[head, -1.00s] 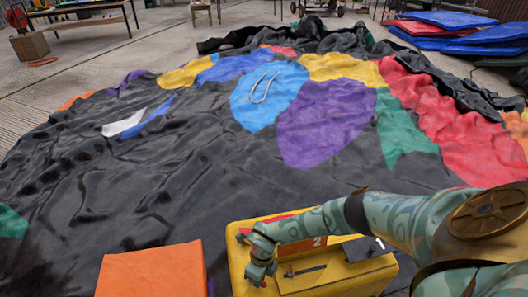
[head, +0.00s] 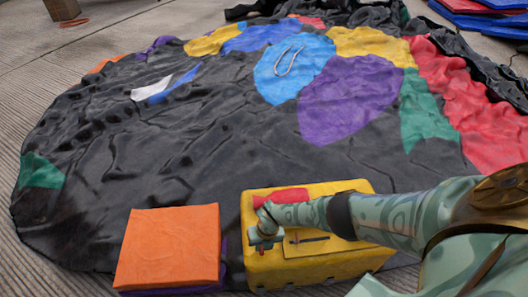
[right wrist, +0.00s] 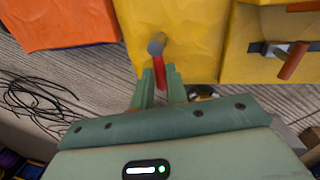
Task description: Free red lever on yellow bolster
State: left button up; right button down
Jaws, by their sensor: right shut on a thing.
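The yellow bolster (head: 350,268) lies at the front of the head view, right of an orange block. My right gripper (head: 266,240) is at its near left part. In the right wrist view, my right gripper (right wrist: 160,88) is shut on the red lever (right wrist: 159,76), which has a grey end (right wrist: 156,47) against the yellow face (right wrist: 190,25) of the bolster. In the head view my gripper hides this lever. A second, orange-brown lever (right wrist: 294,62) shows at the right of the wrist view, apart from my fingers. My left gripper is out of view.
The orange block (head: 170,245) stands left of the bolster, on something purple. Behind lies the slack black castle fabric (head: 110,170) with coloured patches and a pale cord loop (head: 288,60). Dark cables (right wrist: 35,105) lie on the floor in the wrist view.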

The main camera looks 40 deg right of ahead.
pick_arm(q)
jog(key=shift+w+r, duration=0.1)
pick_arm(e)
jog(key=shift+a, duration=0.1)
dwell(0.4)
jog(key=c, duration=1.4)
grip_release()
